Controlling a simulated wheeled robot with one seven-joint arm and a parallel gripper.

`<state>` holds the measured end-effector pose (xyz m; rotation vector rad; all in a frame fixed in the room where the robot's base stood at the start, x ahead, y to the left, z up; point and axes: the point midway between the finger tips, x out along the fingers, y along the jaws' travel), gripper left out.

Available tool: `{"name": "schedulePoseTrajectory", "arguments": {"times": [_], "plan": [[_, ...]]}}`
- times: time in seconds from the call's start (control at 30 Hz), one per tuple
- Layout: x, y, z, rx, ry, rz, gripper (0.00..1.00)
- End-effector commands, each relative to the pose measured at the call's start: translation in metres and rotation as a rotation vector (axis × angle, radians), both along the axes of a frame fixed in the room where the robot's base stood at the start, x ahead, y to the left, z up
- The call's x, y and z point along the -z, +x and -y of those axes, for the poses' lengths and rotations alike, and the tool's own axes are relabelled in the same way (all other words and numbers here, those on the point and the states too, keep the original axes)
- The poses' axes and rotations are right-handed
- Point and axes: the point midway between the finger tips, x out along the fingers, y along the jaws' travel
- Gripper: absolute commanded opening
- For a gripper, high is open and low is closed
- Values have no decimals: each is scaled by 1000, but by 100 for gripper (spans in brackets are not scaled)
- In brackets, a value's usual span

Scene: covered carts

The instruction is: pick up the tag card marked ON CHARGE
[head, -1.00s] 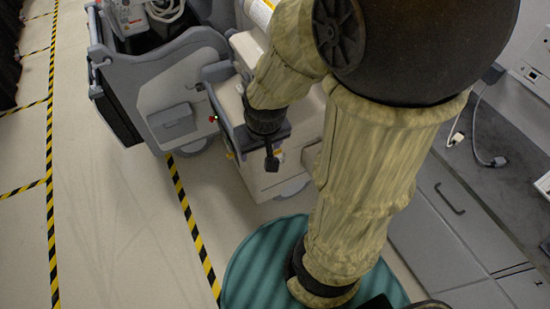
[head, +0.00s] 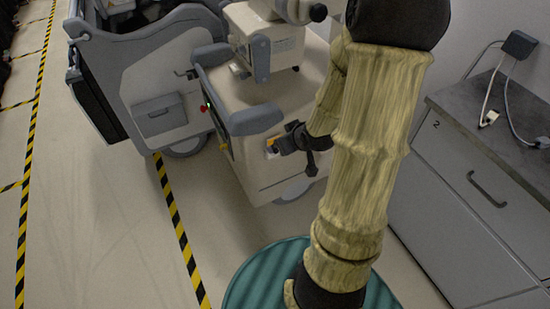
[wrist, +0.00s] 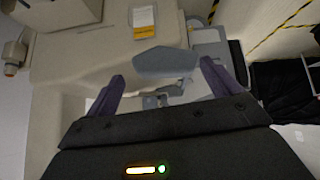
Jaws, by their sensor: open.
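A small white and orange card (head: 271,147) shows on the front side of the pale cart, right beside my gripper's tip; its lettering is too small to read. My gripper (head: 284,143) is in front of the cart, below its grey handle. In the wrist view my gripper (wrist: 160,85) has its two dark fingers spread wide, with nothing held between them. A white card with an orange band (wrist: 144,22) lies beyond the fingers at the top, its words unreadable. I cannot tell whether it is the same card.
The pale cart (head: 285,100) has a grey bumper handle (head: 256,119); a grey curved part (wrist: 165,62) shows between the fingers. A larger grey cart (head: 160,75) stands at left. A drawer cabinet (head: 480,210) is at right. Striped floor tape (head: 180,230) borders open floor at left.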

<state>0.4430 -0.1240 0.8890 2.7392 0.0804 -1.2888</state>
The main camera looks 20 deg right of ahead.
Motion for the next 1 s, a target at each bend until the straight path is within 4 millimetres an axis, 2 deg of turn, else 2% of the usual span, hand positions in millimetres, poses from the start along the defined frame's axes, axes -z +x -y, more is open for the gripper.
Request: {"name": "schedulePoseTrajectory", "arguments": {"times": [0.03, 0.1, 0.3, 0.5, 0.7, 1.0], "plan": [[29, 1, 7, 3, 11, 27, 89], [48, 5, 13, -7, 22, 74, 89], [96, 12, 30, -18, 64, 222, 89], [131, 14, 50, -7, 103, 384, 89], [137, 12, 61, 1, 119, 476, 89], [134, 13, 62, 1, 120, 482, 89]]}}
